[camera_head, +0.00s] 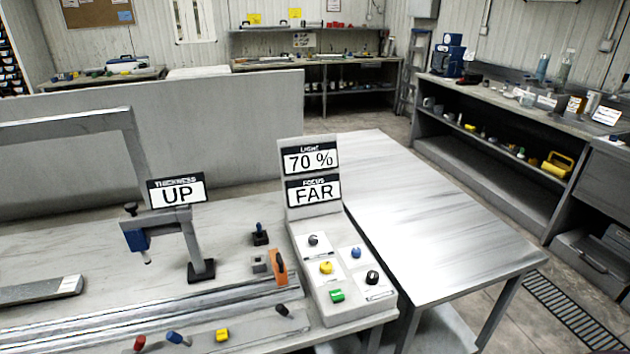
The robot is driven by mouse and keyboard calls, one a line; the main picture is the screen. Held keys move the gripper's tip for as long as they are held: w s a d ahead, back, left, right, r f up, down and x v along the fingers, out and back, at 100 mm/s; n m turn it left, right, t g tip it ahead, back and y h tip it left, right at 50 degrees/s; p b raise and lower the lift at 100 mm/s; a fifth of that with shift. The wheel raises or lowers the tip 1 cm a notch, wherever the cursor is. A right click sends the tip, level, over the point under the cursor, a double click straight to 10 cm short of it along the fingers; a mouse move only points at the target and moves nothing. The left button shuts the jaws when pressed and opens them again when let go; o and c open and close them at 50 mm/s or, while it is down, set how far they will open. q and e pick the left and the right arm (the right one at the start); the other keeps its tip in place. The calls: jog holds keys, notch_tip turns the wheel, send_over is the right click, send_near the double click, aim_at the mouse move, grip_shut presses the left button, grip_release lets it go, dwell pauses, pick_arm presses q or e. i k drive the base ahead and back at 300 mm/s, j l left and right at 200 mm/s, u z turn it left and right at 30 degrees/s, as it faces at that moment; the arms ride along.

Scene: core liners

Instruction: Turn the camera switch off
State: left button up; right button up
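A sloped control panel (312,290) stands on the right end of the workbench. It carries a grey-black knob (313,240), a blue knob (356,252), a yellow knob (326,267), a black knob (372,277) and a green switch (337,295). Their labels are too small to read, so I cannot tell which is the camera switch or how it is set. Above the panel, a light display (310,160) reads 70 % and a focus display (313,193) reads FAR. Neither of my grippers is in view.
A thickness gauge (190,240) with an UP display (176,191) stands left of the panel. An orange-handled part (279,268) and a blue-topped lever (260,235) are close beside the panel. The metal table (430,220) to the right is bare.

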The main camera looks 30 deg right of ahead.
aim_at(373, 277)
jog(key=z, duration=1.4)
